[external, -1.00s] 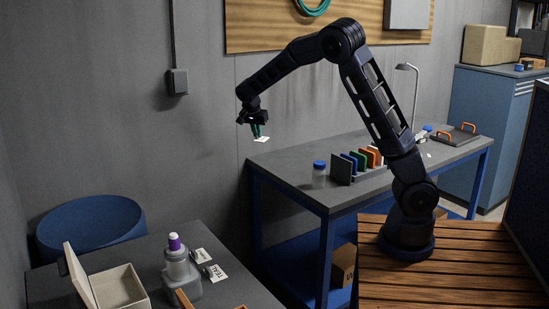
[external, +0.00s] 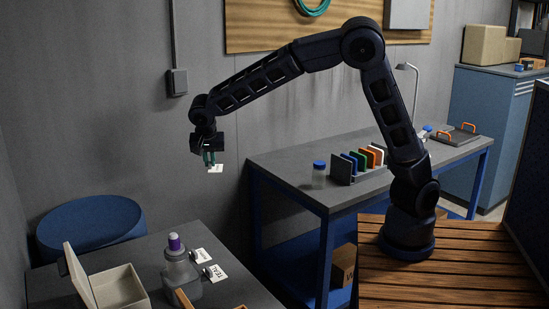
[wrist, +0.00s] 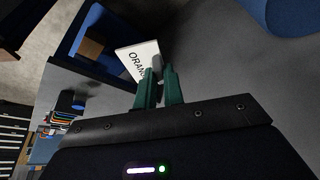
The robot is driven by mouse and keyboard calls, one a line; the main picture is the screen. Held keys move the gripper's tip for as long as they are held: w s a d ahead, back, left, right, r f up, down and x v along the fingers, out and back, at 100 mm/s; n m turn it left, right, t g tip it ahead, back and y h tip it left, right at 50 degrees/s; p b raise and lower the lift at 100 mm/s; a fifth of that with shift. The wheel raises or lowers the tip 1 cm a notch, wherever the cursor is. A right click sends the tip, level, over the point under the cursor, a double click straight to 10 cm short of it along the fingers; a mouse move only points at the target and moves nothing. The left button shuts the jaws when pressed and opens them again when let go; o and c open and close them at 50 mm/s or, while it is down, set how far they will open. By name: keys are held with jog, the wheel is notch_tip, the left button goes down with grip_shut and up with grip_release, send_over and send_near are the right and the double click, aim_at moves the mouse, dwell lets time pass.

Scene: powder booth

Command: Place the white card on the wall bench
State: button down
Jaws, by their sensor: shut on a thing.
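My gripper (external: 209,158) is shut on the white card (external: 216,169) and holds it in the air, left of the wall bench. In the wrist view the green fingers (wrist: 158,88) grip the card (wrist: 131,57), which shows black lettering starting "ORAN"; the rest is hidden behind a finger. The wall bench (external: 290,163), with a grey top and blue legs, stands against the wall right of my gripper. The card is clear of it.
On the wall bench are a blue-capped jar (external: 319,174), a rack of coloured plates (external: 364,161), a lamp (external: 407,68) and a tray with orange handles (external: 458,135). The front table holds an open box (external: 121,289), a purple-capped bottle (external: 178,269) and cards (external: 214,273). A blue drum (external: 90,222) stands behind.

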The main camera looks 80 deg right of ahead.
jog(key=s+a+n+t, duration=0.15)
jog(key=s+a, duration=0.35)
jog(key=a, duration=0.8)
jog(key=s+a+r+n+y, duration=0.1)
jog(key=s+a+n, duration=0.35)
jog(key=a, duration=0.95)
jog(key=s+a+t, duration=0.1)
jog(key=s+a, duration=0.6)
jog(key=a, duration=0.6)
notch_tip(320, 180, down, 19)
jog(key=shift+a+f, duration=0.1)
jog(key=c, duration=1.5)
grip_release()
jog(key=v, duration=1.2)
jog(key=shift+w, duration=0.25)
